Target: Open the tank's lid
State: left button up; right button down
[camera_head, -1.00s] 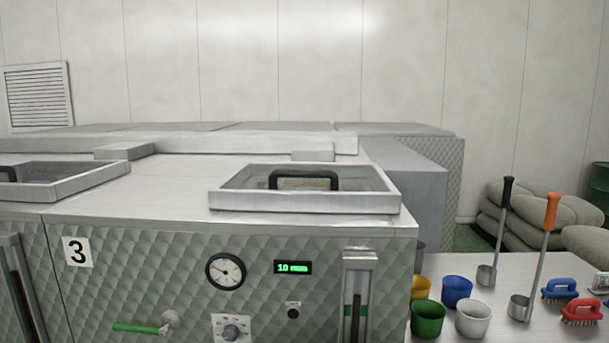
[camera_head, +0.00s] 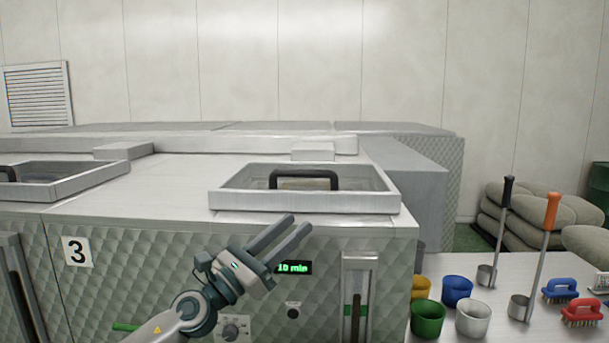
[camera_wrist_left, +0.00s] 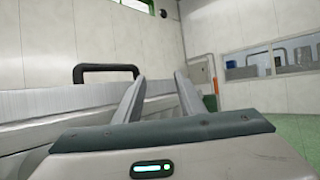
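The lid (camera_head: 225,201) lies on top of the steel tank numbered 3, inside a raised pale frame, with a black bar handle (camera_head: 304,174) standing up from it. The handle also shows in the left wrist view (camera_wrist_left: 108,68), beyond and left of my fingers. My left gripper (camera_head: 287,229) is in front of the tank's front panel, below and in front of the lid's near edge. Its two fingers are apart with nothing between them. The lid looks closed. My right gripper is not in either view.
The front panel (camera_head: 130,270) carries a green-lit display (camera_head: 293,267), a knob (camera_head: 231,330) and a sight glass (camera_head: 357,290). At right, a table (camera_head: 510,268) holds coloured cups (camera_head: 457,290), two ladles (camera_head: 545,250) and brushes (camera_head: 580,311). A second framed lid (camera_head: 70,186) is at left.

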pick_arm(q)
notch_tip(320, 180, up, 4)
jog(key=w+f+m+g, duration=0.1)
jog(key=w+m+g, duration=0.15)
jog(key=m, duration=0.45)
jog(key=m+g+y, duration=0.2)
jog(key=m+y, duration=0.3)
jog(key=m, duration=0.4)
send_near(301, 172)
jog(key=f+v, duration=0.1)
jog(key=v, duration=0.5)
jog(key=shift+s+r, duration=0.15)
jog(key=shift+r, duration=0.2)
jog(key=p+x, duration=0.7)
jog(key=x, duration=0.8)
jog(key=shift+w+d+p, duration=0.1)
jog(key=shift+w+p, duration=0.2)
jog(key=shift+p+x, duration=0.3)
jog(key=shift+x, duration=0.65)
jog(key=shift+f, duration=0.1)
